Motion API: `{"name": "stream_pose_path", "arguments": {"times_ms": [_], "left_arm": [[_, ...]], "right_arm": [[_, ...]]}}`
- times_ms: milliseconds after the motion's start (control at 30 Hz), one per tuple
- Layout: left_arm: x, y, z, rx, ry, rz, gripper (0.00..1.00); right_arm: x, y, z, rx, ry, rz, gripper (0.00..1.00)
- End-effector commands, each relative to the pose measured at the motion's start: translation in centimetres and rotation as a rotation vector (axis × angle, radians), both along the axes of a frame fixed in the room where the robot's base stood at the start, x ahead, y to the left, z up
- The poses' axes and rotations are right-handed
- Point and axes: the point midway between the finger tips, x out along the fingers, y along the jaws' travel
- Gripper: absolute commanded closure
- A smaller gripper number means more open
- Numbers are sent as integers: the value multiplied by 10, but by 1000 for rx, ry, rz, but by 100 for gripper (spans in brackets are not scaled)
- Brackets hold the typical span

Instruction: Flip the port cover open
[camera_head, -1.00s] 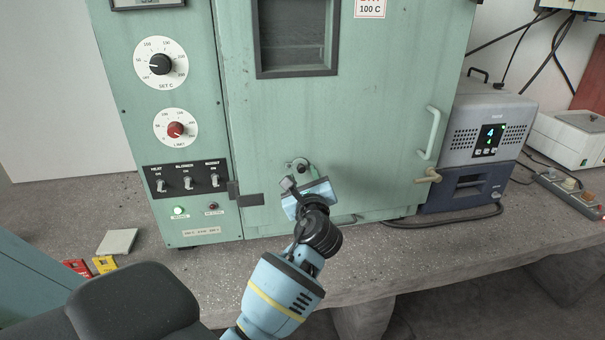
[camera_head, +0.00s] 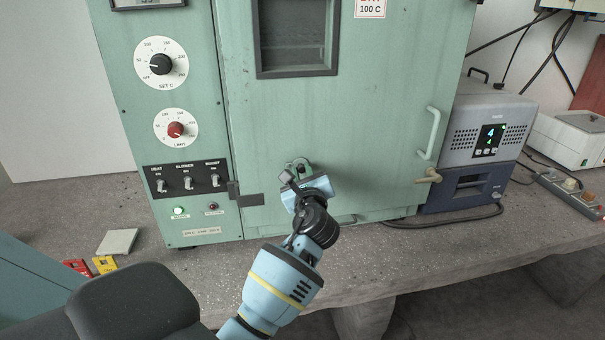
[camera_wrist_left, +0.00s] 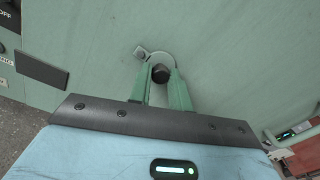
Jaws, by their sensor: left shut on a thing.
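The port cover (camera_wrist_left: 157,55) is a small pale round piece low on the green oven door, with a small screwed tab at its upper left in the left wrist view. A dark knob-like piece sits in front of it, between the two fingers of my left gripper (camera_wrist_left: 160,80). The fingers are shut on this part of the cover. In the head view my left gripper (camera_head: 300,178) is at the port, and the port cover (camera_head: 298,163) shows just above it, partly hidden. My right gripper is not in view.
The green oven (camera_head: 340,120) has a door handle (camera_head: 433,133) at right and a dark latch (camera_head: 246,194) left of my gripper. Dials and switches are on its left panel. A grey-blue instrument (camera_head: 485,130) stands to the right. The bench front (camera_head: 400,265) is mostly clear.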

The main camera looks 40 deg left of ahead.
Motion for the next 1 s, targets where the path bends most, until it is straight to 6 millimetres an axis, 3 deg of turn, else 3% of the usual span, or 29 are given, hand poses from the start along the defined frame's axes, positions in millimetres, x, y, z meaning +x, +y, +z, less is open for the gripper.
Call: {"name": "stream_pose_path", "arguments": {"times_ms": [333, 800, 833, 1000], "left_arm": [[0, 0, 9, -138, -164, 1, 100], [0, 0, 9, -180, -214, -1, 100], [0, 0, 9, -180, -214, -1, 77], [0, 0, 9, -179, -213, 0, 59]], "right_arm": [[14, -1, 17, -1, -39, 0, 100], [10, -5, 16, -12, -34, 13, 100], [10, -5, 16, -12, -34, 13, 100], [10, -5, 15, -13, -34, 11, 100]]}}
